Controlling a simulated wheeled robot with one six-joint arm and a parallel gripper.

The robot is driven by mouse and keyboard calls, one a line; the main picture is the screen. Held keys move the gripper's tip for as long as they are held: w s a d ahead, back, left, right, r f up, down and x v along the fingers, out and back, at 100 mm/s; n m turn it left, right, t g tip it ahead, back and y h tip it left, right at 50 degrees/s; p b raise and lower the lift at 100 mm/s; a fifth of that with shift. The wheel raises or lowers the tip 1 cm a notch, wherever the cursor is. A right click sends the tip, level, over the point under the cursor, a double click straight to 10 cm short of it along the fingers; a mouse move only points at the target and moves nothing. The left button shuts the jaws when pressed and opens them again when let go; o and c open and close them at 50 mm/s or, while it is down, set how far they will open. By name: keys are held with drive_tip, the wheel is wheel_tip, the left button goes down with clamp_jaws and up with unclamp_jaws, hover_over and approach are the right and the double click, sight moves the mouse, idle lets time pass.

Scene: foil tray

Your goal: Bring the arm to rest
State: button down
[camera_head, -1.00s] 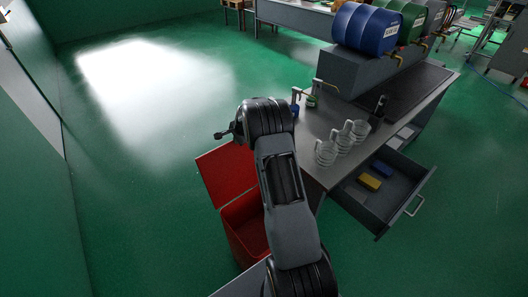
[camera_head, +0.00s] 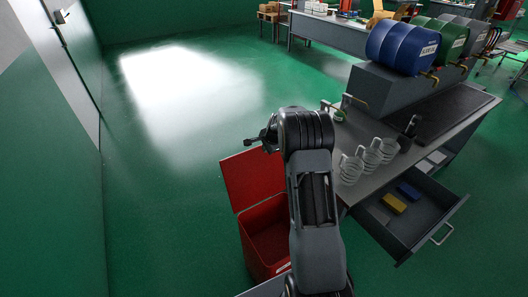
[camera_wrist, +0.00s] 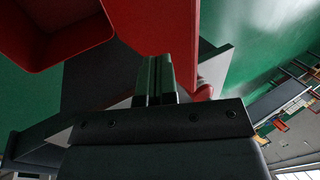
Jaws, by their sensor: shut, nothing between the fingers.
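My arm rises from the bottom of the head view and bends left at its top. My gripper (camera_head: 262,139) points left there, above the raised lid of a red bin. In the wrist view its two dark fingers (camera_wrist: 155,80) are together with nothing between them. The red bin (camera_head: 262,262) stands open on the floor left of my arm, with its lid (camera_head: 250,179) up. Red surfaces fill the upper left of the wrist view, close beyond the fingers; I cannot tell the exact gap.
Right of my arm is a grey bench (camera_head: 348,190) with glass jugs (camera_head: 370,157) on it. Its open drawer (camera_head: 425,222) holds a yellow block (camera_head: 394,204) and a blue block (camera_head: 409,192). Drums (camera_head: 400,47) lie on a raised shelf. The green floor at left is clear.

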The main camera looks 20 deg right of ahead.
wheel_tip(320, 180, up, 9)
drive_tip(key=b, duration=0.1)
drive_tip(key=s+a+f+n+g, duration=0.2)
drive_tip(key=s+f+n, duration=0.1)
drive_tip(key=s+n, duration=0.3)
drive_tip(key=s+a+r+n, duration=0.3)
drive_tip(key=s+a, duration=0.1)
drive_tip(key=s, duration=0.4)
drive_tip(key=s+a+r+n+t, duration=0.1)
drive_tip(key=s+a+r+n, duration=0.3)
drive_tip(key=s, duration=0.5)
drive_tip(key=s+a+r+n, duration=0.3)
drive_tip(key=s+a, duration=0.3)
drive_tip(key=s, duration=0.3)
drive_tip(key=shift+s+a+r+n+t+h, duration=0.15)
drive_tip(key=shift+s+r+n+t+h, duration=0.05)
drive_tip(key=shift+r+n+t+h, duration=0.15)
